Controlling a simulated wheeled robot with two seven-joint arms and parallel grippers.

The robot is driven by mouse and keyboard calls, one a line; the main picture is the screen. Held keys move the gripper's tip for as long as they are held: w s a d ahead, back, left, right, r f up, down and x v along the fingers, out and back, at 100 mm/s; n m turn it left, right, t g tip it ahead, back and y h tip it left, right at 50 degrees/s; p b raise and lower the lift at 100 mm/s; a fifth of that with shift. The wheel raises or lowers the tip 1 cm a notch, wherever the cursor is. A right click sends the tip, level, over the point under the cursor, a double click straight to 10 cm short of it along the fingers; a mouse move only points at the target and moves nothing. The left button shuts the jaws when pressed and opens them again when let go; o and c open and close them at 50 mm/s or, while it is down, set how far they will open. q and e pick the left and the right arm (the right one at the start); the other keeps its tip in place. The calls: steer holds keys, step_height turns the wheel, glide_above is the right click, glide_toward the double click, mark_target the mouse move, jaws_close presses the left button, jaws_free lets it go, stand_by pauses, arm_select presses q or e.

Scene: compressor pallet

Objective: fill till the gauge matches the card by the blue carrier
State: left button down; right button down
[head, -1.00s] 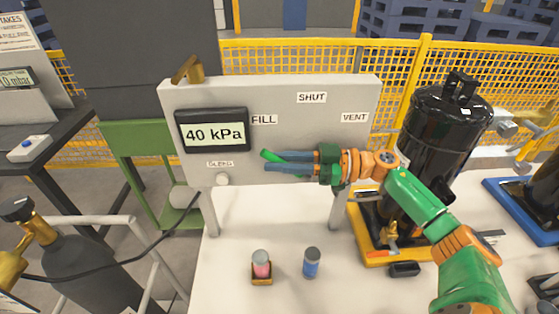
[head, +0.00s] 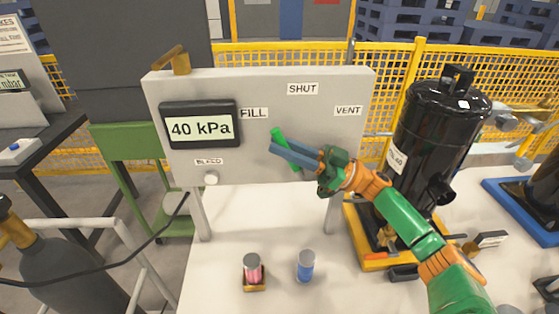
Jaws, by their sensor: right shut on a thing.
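The grey panel (head: 230,165) has a gauge (head: 199,127) reading 40 kPa. It carries labels FILL (head: 254,113), SHUT (head: 302,89), VENT (head: 348,111) and BLEED (head: 208,161). A green lever (head: 278,136) on the panel tilts up and left, its tip between FILL and SHUT. My right gripper (head: 285,152) is shut on the green lever, its blue fingers crossing it. The blue carrier (head: 515,208) is at the right edge under a dark vessel, partly cut off. A small dark card (head: 491,240) stands left of it; its text is too small to read. My left gripper is out of view.
A black compressor (head: 436,130) stands in a yellow carrier (head: 375,262) right of the panel. A red-pink capped vial (head: 253,270) and a blue one (head: 306,266) stand on the white table in front. A black hose passes at left.

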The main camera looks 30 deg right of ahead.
mark_target(302, 170)
steer(key=d+t+y+b, duration=0.1)
steer(key=b, duration=0.1)
steer(key=s+d+m+t+y+b, duration=0.1)
steer(key=t+b, duration=0.1)
steer(key=shift+s+d+r+y, duration=0.15)
steer(key=shift+d+y, duration=0.15)
steer(key=shift+y, duration=0.1)
steer(key=shift+s+d+r+m+t+y+b, duration=0.2)
steer(key=shift+d+m+t+y+b, duration=0.1)
steer(key=shift+m+t+b, duration=0.15)
steer(key=c, duration=0.8)
jaws_free()
steer(key=shift+o, duration=0.2)
